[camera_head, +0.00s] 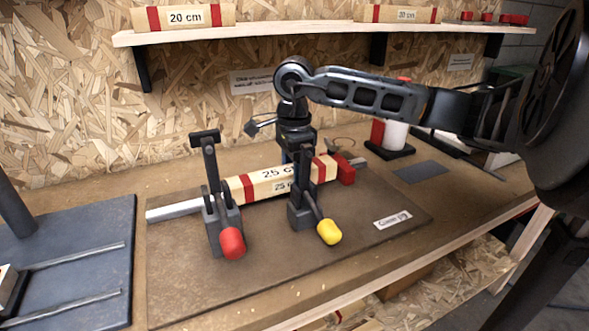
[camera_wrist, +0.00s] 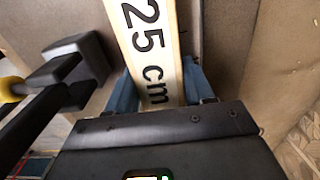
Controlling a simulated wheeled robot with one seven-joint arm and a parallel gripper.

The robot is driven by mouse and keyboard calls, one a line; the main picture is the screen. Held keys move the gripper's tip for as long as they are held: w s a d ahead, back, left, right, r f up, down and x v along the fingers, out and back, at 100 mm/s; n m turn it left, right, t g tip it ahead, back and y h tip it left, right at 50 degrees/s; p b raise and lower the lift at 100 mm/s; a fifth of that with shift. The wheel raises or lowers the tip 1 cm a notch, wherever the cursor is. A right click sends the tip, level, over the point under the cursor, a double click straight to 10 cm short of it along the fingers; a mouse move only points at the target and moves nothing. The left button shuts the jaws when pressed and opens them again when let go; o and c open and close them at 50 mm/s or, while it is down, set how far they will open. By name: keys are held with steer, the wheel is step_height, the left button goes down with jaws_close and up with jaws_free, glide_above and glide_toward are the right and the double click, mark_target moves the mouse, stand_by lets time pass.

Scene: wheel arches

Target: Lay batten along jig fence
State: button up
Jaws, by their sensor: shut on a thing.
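The batten (camera_head: 240,189), pale wood with red bands and a "25 cm" label, lies lengthwise along the metal jig fence (camera_head: 175,210). Its right end is close to the red stop block (camera_head: 345,172); I cannot tell whether they touch. My gripper (camera_head: 296,158) comes down from above and is shut on the batten. In the wrist view the batten (camera_wrist: 143,40) sits between the blue fingers of my gripper (camera_wrist: 162,88). A red-handled clamp (camera_head: 222,222) and a yellow-handled clamp (camera_head: 303,213) stand in front, arms raised. Any gap under the batten is hidden.
The brown jig board (camera_head: 190,280) is clear at the front, with a white label (camera_head: 393,220) at right. A blue-grey plate with rails (camera_head: 75,285) is at left. A shelf (camera_head: 270,31) with battens hangs on the back wall.

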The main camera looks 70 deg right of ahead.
steer(key=shift+f+b, duration=0.6)
steer(key=shift+b, duration=0.45)
steer(key=o, duration=1.2)
steer(key=shift+r+p, duration=0.75)
steer(key=shift+p, duration=0.4)
step_height(320, 180, up, 12)
steer(key=shift+f+b, duration=0.15)
steer(key=shift+b, duration=0.65)
